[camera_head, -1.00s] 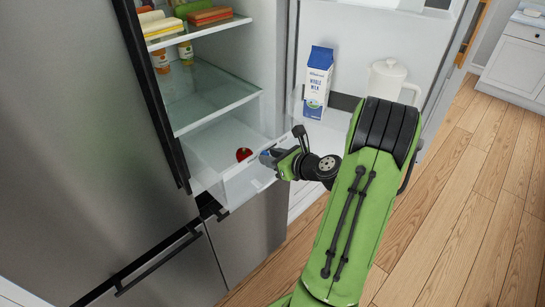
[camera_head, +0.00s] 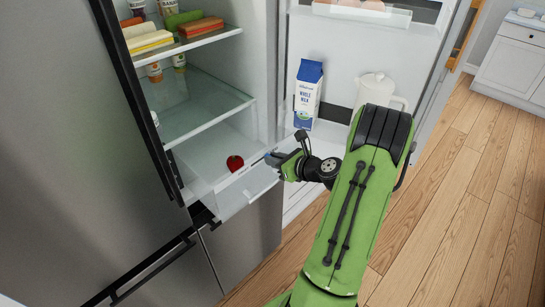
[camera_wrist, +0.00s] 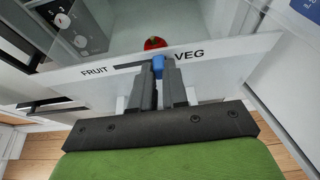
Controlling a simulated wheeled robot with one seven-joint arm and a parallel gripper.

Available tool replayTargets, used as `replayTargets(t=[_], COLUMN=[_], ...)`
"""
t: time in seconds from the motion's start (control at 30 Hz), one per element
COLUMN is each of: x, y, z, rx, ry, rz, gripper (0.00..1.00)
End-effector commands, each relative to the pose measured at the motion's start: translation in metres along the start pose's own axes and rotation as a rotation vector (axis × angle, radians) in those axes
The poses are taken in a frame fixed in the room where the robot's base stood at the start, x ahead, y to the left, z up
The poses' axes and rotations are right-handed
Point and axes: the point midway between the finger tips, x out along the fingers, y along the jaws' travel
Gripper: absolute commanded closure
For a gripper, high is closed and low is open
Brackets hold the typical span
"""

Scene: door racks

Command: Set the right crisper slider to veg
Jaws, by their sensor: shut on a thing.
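The crisper drawer (camera_head: 246,190) has a pale front with a dark slider slot (camera_wrist: 130,66), marked FRUIT at the left and VEG at the right in the wrist view. The blue slider knob (camera_wrist: 158,66) stands at the slot's right end, close beside the VEG label (camera_wrist: 189,54). My gripper (camera_wrist: 158,82) is shut on the knob, with a finger on each side. In the head view my gripper (camera_head: 276,159) is at the right part of the drawer front. The fingers hide the lower part of the knob.
A red tomato (camera_head: 235,163) lies in the drawer; it also shows in the wrist view (camera_wrist: 155,43). Glass shelves (camera_head: 205,110) are above. The open fridge door at right holds a milk carton (camera_head: 308,92) and a white jug (camera_head: 374,94). Wood floor (camera_head: 460,200) is clear.

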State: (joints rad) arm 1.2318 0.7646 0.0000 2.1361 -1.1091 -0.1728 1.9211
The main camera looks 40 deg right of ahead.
Motion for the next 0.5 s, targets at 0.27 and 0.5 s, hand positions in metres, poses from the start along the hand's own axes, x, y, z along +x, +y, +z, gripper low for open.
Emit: replayTargets(t=[0.27,0.5], x=[-0.0016,-0.0011], y=[-0.0057,-0.0043], z=[0.0000,-0.0002], rx=[-0.006,-0.005], ry=[-0.004,-0.003], rz=[-0.018,-0.014], gripper=[0.76,0.60])
